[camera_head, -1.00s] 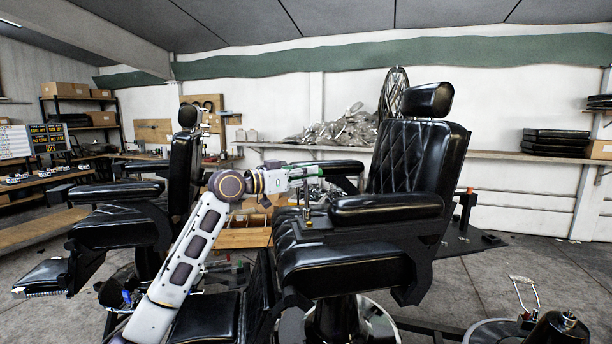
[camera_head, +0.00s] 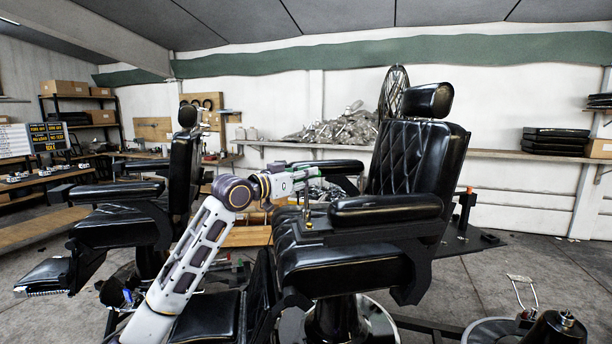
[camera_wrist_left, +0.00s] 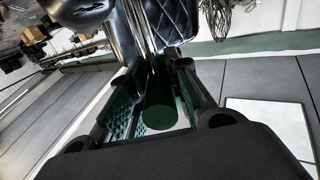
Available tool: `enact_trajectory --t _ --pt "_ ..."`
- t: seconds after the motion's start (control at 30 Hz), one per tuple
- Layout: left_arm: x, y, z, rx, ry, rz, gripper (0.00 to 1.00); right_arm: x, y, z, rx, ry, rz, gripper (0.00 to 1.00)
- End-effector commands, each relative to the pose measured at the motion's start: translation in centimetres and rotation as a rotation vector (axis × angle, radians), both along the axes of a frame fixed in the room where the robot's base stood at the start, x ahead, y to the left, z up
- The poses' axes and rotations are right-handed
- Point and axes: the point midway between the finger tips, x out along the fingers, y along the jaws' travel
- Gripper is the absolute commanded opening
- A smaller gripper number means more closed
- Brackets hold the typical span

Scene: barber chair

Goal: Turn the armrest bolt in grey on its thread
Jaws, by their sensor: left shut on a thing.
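The black barber chair (camera_head: 415,165) stands right of centre with its near armrest (camera_head: 385,208). A slim upright shaft (camera_head: 307,212) stands at the front end of the armrest's dark bracket. The grey armrest bolt cannot be told apart at this size. My left gripper (camera_head: 310,180) is at the top of that shaft, coming in from the left. In the left wrist view, its green-padded fingers (camera_wrist_left: 158,95) close around a dark green round-ended handle (camera_wrist_left: 160,117). Shiny rods (camera_wrist_left: 140,35) show beyond it. My right gripper is out of view.
A second black chair (camera_head: 120,215) stands at the left. A wall bench (camera_head: 520,156) carries a grey heap (camera_head: 335,128) and stacked black pads (camera_head: 555,140). A round grey base (camera_head: 500,332) is at the lower right. Floor right of the chair is partly clear.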

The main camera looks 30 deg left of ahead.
Motion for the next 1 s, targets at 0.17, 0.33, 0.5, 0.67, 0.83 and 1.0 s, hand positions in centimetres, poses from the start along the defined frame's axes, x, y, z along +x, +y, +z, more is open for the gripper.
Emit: enact_trajectory --t 0.17,0.33,0.5,0.67,0.83,1.0 --pt "-0.1 -0.1 0.2 0.001 -0.004 0.047 0.00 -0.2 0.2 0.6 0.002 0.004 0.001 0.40" --pt "0.0 -0.1 0.1 0.000 -0.001 0.091 0.00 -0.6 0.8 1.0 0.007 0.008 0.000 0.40" --pt "-0.1 -0.1 0.2 -0.001 -0.002 0.137 0.00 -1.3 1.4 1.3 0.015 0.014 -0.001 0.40" --pt "-0.1 -0.1 0.2 -0.001 -0.004 0.177 0.00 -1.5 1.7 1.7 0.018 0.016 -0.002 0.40" --pt "0.0 -0.1 0.2 0.000 -0.002 0.223 0.00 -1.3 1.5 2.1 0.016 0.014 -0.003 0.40" --pt "-0.1 0.0 0.2 -0.002 -0.005 0.252 0.00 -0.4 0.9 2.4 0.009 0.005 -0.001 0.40"
